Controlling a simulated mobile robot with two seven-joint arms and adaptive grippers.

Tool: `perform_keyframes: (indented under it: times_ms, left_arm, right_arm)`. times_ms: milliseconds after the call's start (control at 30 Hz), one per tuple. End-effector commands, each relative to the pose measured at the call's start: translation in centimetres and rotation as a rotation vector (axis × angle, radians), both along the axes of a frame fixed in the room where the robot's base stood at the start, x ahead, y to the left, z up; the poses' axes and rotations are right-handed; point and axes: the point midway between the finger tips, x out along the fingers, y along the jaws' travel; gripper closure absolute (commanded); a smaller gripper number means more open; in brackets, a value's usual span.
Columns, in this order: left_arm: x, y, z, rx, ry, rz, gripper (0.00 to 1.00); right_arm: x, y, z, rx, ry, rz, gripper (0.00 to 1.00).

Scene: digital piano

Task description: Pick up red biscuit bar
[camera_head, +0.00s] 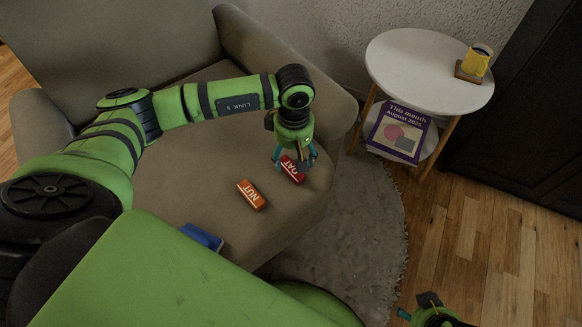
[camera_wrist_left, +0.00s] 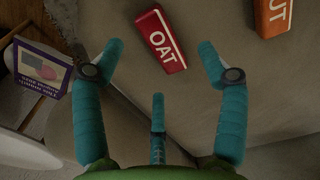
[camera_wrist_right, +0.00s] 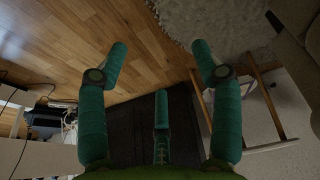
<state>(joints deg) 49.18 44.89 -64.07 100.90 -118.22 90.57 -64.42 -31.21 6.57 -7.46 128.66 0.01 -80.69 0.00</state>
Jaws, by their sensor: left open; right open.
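The red biscuit bar (camera_head: 293,169), with white lettering reading OAT, lies on the seat of the beige sofa (camera_head: 200,225) near its right end. My left gripper (camera_head: 296,162) is open above it and partly hides it in the head view. In the left wrist view the red bar (camera_wrist_left: 160,42) lies between and beyond the spread teal fingers, and the open left gripper (camera_wrist_left: 155,62) is empty. My right gripper (camera_wrist_right: 158,58) is open and empty over the wooden floor; in the head view only part of it (camera_head: 428,308) shows at the bottom edge.
An orange NUT bar (camera_head: 251,194) lies on the seat left of the red bar, also in the left wrist view (camera_wrist_left: 274,14). A blue object (camera_head: 203,237) lies nearer my arm.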

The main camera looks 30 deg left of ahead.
Motion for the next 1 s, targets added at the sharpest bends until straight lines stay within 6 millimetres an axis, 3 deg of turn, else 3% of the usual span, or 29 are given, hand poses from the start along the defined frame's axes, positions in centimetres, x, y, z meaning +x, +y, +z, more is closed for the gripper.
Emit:
perform_keyframes:
  times_ms: [233, 567, 700, 1000]
  left_arm:
    - [0.3, 0.2, -3.8, -0.003, 0.001, 0.0, 0.26]
    - [0.4, 0.1, -4.5, -0.005, -0.001, 0.0, 0.26]
    - [0.4, 0.1, -4.4, -0.005, -0.001, 0.0, 0.76]
    - [0.4, 0.1, -4.4, -0.006, -0.001, 0.0, 0.78]
  right_arm:
    - [-0.3, -0.1, 2.1, 0.0, -0.015, -0.001, 0.34]
    - [-0.5, -0.2, 2.7, -0.001, -0.015, -0.003, 0.34]
    - [-0.5, -0.2, 2.7, -0.001, -0.016, -0.003, 0.34]
    - [-0.5, -0.2, 2.7, -0.001, -0.015, -0.003, 0.34]
